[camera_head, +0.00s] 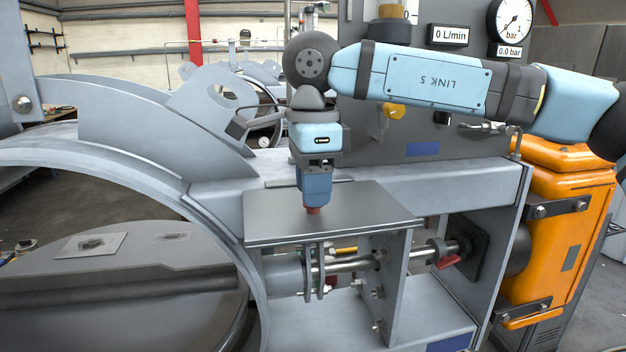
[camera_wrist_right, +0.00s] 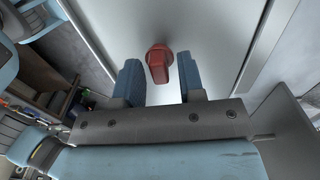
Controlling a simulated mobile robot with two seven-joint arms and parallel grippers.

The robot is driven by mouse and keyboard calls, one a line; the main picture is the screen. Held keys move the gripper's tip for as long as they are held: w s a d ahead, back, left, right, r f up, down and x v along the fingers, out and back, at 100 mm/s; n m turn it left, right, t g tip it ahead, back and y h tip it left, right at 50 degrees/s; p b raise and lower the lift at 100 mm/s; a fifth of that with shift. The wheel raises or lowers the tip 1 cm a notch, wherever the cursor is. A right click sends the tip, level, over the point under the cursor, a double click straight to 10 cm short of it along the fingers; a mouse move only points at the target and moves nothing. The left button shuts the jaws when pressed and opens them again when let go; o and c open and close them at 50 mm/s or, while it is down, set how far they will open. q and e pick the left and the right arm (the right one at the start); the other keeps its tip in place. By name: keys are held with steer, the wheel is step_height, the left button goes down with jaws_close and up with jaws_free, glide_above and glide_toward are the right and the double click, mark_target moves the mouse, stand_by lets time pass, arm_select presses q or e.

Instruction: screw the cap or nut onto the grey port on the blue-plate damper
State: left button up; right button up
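A small red cap (camera_head: 313,210) with a raised bar grip sits on or just above the flat grey metal plate (camera_head: 375,205). My right gripper (camera_head: 314,200) points straight down at it. In the right wrist view, the red cap (camera_wrist_right: 160,62) lies between the two blue fingertips, with a narrow gap on each side, so the gripper is open around it. A blue plate (camera_head: 452,342) shows on the lower frame, and another blue plate (camera_head: 422,149) on the grey panel behind. I cannot make out the grey port clearly. My left gripper is not in view.
Under the plate run a horizontal shaft (camera_head: 345,266), flanges and a red part (camera_head: 450,261). A large curved grey ring (camera_head: 150,158) stands at left. An orange housing (camera_head: 560,220) is at right. Gauges (camera_head: 514,19) hang behind my arm. The plate's surface around the cap is clear.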

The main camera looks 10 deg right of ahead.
jaws_close()
steer(key=shift+r+p, duration=1.55)
steer(key=shift+r, duration=1.5)
steer(key=shift+f, duration=0.15)
